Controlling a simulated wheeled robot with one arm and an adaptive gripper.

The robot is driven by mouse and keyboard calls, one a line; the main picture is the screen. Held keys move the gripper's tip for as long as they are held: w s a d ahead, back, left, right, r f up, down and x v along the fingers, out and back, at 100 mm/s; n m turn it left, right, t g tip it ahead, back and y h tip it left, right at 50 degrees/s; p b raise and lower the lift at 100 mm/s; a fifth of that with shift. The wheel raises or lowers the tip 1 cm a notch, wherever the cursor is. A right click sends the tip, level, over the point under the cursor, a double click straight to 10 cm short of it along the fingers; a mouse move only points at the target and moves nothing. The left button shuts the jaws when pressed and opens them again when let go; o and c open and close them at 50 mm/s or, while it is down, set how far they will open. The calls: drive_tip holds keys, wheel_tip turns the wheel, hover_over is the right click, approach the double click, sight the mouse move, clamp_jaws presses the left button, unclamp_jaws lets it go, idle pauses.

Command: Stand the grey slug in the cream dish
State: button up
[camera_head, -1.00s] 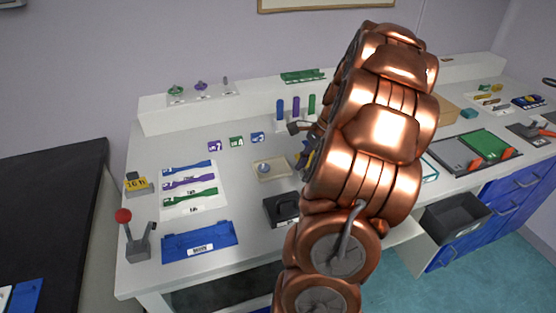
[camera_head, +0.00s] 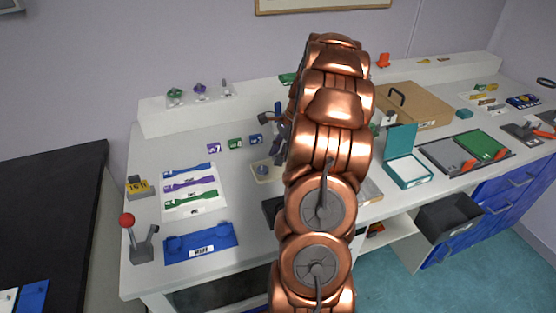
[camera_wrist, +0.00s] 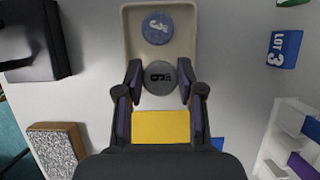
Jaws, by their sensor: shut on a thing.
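The cream dish (camera_wrist: 130,30) shows at the top of the wrist view, with a blue round slug (camera_wrist: 157,28) in its far part. My gripper (camera_wrist: 160,72) is shut on the grey slug (camera_wrist: 160,79), a dark grey round piece with a marking on its face. The grey slug appears over the near end of the dish; whether it touches the dish floor I cannot tell. In the head view the dish (camera_head: 258,178) lies on the bench, partly hidden by my arm, with my gripper (camera_head: 278,150) just above its right side. The grey slug is hidden there.
Blue, green and purple lot blocks (camera_head: 236,143) stand behind the dish. A white rack (camera_wrist: 285,125) is at the right of the wrist view, and a black box (camera_wrist: 35,40) at the left. A strip card (camera_head: 192,205) lies left of the dish.

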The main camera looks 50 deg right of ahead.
drive_tip(key=shift+f+p, duration=0.35)
drive_tip(key=shift+f, duration=1.05)
drive_tip(key=shift+f, duration=0.1)
drive_tip(key=o, duration=0.6)
drive_tip(key=b+v, duration=0.2)
drive_tip(key=v, duration=1)
drive_tip(key=shift+b, duration=0.4)
